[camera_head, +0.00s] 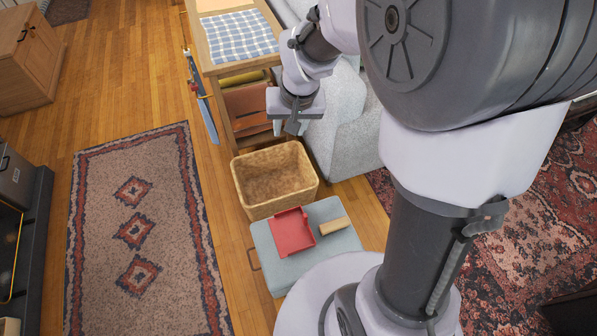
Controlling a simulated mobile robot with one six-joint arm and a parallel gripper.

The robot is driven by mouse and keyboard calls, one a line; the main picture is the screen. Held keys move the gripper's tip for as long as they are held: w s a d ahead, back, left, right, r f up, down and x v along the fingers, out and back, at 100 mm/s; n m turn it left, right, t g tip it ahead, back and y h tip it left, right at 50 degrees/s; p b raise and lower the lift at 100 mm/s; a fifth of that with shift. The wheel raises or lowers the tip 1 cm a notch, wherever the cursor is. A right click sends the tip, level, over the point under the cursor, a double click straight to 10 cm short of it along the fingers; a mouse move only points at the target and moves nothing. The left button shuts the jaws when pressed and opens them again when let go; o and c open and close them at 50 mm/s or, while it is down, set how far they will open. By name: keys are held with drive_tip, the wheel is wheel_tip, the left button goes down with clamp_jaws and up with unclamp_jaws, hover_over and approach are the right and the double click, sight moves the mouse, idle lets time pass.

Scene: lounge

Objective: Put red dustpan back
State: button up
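The red dustpan (291,234) lies flat on a pale blue-grey box or stool top (333,260), close to my base. A small tan block-like thing (334,226), perhaps a brush, lies just right of it. My gripper (291,127) hangs pointing down above and beyond the wicker basket (249,201), well apart from the dustpan. Only one dark finger shows clearly, so its opening is not visible. I see nothing held in it.
A wooden shelf table (210,55) with a blue checked cloth (240,36) stands behind the basket. A grey armchair (345,130) is to its right. A flat blue-grey thing (206,115) hangs at the table's left side. A patterned rug (110,240) and bare floor lie left.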

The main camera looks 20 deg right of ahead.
drive_tip(key=s+a+r+t, duration=0.1)
drive_tip(key=s+a+r, duration=0.1)
drive_tip(key=s+r, duration=0.4)
drive_tip(key=s+a+r+m+t+y, duration=0.1)
drive_tip(key=s+a+r, duration=0.2)
drive_tip(key=s, duration=1.1)
wheel_tip(320, 180, up, 4)
drive_tip(key=shift+f+m+t, duration=0.25)
drive_tip(key=shift+m+t, duration=0.05)
drive_tip(key=shift+a, duration=0.1)
